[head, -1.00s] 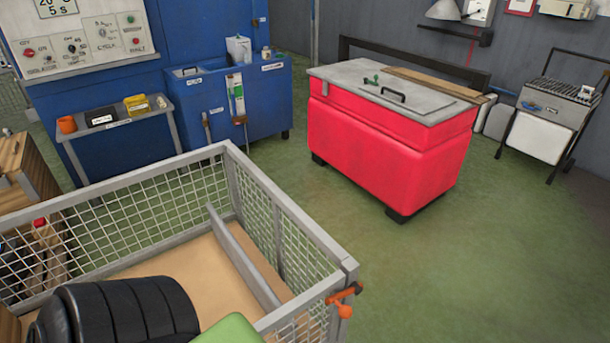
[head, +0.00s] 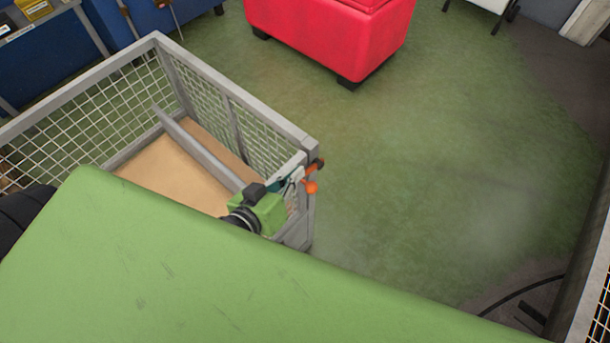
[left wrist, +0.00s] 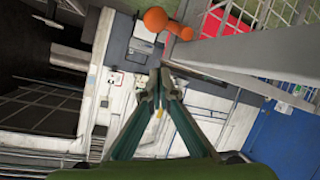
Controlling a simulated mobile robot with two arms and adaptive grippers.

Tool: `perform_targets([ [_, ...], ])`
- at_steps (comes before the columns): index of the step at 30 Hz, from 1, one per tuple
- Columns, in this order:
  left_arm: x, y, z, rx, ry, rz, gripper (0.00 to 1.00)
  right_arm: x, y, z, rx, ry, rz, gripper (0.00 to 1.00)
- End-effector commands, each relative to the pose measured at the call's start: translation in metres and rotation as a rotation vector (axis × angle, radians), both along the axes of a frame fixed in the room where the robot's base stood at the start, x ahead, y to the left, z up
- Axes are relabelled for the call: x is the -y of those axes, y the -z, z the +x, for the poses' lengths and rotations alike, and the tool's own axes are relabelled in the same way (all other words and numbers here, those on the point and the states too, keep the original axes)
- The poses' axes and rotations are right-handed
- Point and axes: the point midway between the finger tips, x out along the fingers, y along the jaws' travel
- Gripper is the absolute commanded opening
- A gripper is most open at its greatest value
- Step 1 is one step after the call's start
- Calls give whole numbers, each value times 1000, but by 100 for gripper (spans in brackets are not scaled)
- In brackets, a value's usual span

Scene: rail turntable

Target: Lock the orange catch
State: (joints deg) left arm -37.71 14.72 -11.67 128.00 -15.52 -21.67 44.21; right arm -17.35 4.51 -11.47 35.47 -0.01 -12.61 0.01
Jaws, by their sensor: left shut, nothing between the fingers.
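The orange catch (head: 311,187) sits at the near right corner of a grey mesh-sided cage, on the outside of the corner post. In the left wrist view its orange knob and stem (left wrist: 168,22) show at the top, beside the grey frame. My left gripper (head: 298,176) is at that corner, just left of the catch in the head view. Its fingers are shut and empty, and in the left wrist view the fingertips (left wrist: 160,76) point below the catch, apart from it in the picture. Contact cannot be told from the head view. My right gripper is not in view.
The cage's grey top rail (head: 240,98) and mesh walls stand close around the gripper. A red chest (head: 330,35) stands beyond on the green floor. The floor right of the cage is clear. A dark track edge (head: 525,300) lies at lower right.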

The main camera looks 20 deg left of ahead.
Motion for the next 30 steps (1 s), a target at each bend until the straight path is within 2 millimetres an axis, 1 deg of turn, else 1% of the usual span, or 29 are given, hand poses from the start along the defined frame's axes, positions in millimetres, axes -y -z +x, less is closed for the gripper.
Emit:
perform_targets([
  [1, 2, 0, 9, 3, 1, 1, 0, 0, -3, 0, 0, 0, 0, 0],
  [10, 10, 20, 56, 2, 0, 1, 0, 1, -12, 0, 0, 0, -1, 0],
  [12, 13, 32, 40, -7, -2, -2, 0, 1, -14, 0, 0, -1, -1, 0],
  [18, 19, 46, 26, -3, -1, -2, 0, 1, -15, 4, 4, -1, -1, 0],
  [30, 20, 49, 23, 0, 0, -1, 0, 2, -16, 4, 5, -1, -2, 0],
])
